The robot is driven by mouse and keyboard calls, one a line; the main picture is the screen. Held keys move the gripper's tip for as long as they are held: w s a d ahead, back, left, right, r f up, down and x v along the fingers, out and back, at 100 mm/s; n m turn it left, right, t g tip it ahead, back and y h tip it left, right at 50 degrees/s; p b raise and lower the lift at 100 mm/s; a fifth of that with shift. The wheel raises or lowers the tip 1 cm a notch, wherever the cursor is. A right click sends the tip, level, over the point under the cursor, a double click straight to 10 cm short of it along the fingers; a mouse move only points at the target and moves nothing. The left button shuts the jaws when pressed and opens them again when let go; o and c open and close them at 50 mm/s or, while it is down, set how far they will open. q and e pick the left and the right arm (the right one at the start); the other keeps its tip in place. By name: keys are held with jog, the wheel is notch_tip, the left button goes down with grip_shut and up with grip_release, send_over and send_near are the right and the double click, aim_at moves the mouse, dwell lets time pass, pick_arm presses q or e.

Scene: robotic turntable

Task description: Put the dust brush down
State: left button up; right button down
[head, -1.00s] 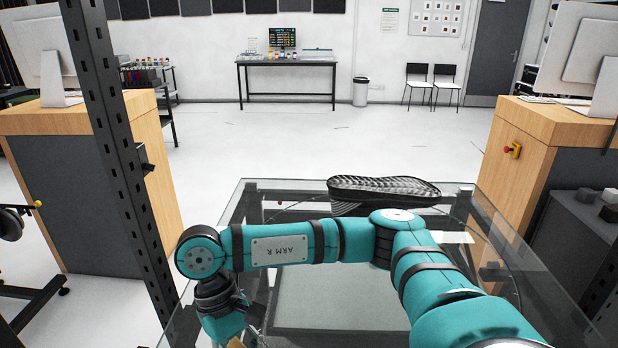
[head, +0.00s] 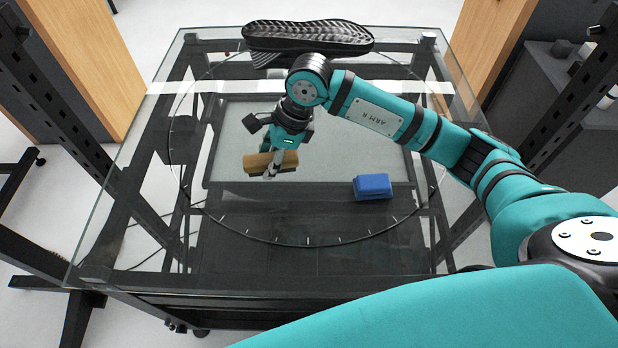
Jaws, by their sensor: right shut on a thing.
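The dust brush (head: 258,163) has a tan wooden body and is in the middle-left of the head view, over the glass turntable top (head: 330,222). My right gripper (head: 272,168) points down and is shut on the brush. Its fingers cover part of the brush. I cannot tell whether the underside of the brush touches the glass or hangs just above it. My left gripper is not in view; a teal arm link of mine crosses the bottom right.
A black ridged shoe sole (head: 308,37) lies at the far edge of the glass. A blue block, perhaps a sponge (head: 372,186), lies right of the brush. Dark perforated posts (head: 70,120) stand at both sides. The near glass is clear.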

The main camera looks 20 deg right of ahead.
aim_at(270, 195)
jog(key=shift+w+d, duration=0.1)
jog(key=shift+a, duration=0.2)
jog(key=shift+f, duration=0.15)
notch_tip(270, 195, down, 9)
jog(key=p, duration=0.2)
jog(key=shift+d+f+p, duration=0.1)
jog(key=shift+f+p, duration=0.05)
jog(key=shift+p, duration=0.15)
